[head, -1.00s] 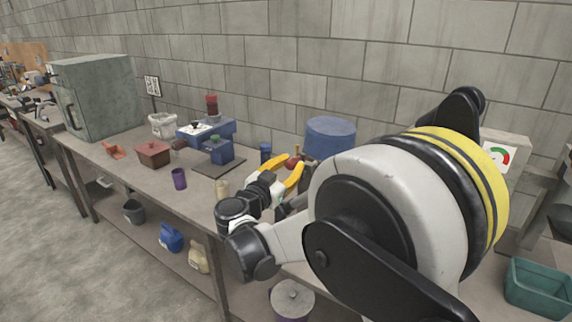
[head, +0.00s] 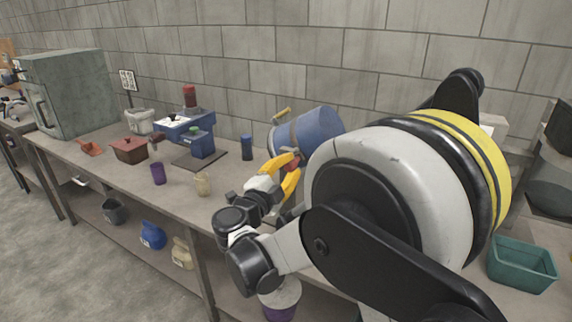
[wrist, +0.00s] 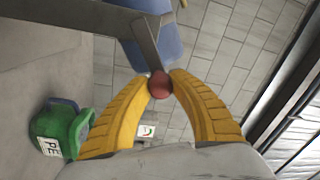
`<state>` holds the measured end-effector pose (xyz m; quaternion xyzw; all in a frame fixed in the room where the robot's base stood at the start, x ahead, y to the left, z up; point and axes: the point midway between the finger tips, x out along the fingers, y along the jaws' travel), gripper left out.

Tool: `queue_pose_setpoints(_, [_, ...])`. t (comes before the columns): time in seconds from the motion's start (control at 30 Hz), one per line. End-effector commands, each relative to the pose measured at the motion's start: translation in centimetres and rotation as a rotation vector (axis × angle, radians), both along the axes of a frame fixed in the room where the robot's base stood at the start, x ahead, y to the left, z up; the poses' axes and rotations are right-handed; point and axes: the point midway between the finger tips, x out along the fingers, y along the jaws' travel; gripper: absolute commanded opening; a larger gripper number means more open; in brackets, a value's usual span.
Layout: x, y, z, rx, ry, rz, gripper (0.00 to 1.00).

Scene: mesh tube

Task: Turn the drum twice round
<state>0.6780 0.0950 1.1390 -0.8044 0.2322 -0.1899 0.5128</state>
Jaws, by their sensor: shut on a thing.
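The blue drum (head: 320,126) sits tilted on the bench in the head view, with a grey band and a short yellow-brown bar at its upper left end. Part of it shows blue at the top of the wrist view (wrist: 170,42). My gripper (head: 296,166) has yellow fingers, shut on a round red knob (wrist: 160,84), with one finger on each side. The knob appears to be at the end of a grey crank bar (wrist: 146,42) in front of the drum. My arm hides the drum's lower part and mount.
A blue cylinder (head: 247,148) stands left of the drum. A blue device on a dark plate (head: 201,144), a tan cup (head: 203,184) and a purple cup (head: 158,173) stand farther left. A teal bin (head: 522,262) is at right. A green jug (wrist: 62,130) shows in the wrist view.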

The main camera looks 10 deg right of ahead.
Motion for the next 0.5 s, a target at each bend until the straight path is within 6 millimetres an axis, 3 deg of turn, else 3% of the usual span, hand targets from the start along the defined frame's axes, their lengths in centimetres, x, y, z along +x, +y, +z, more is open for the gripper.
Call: queue_pose_setpoints(0.5, [-0.38, -0.63, -1.28, 0.158, -0.113, -0.003, 0.00])
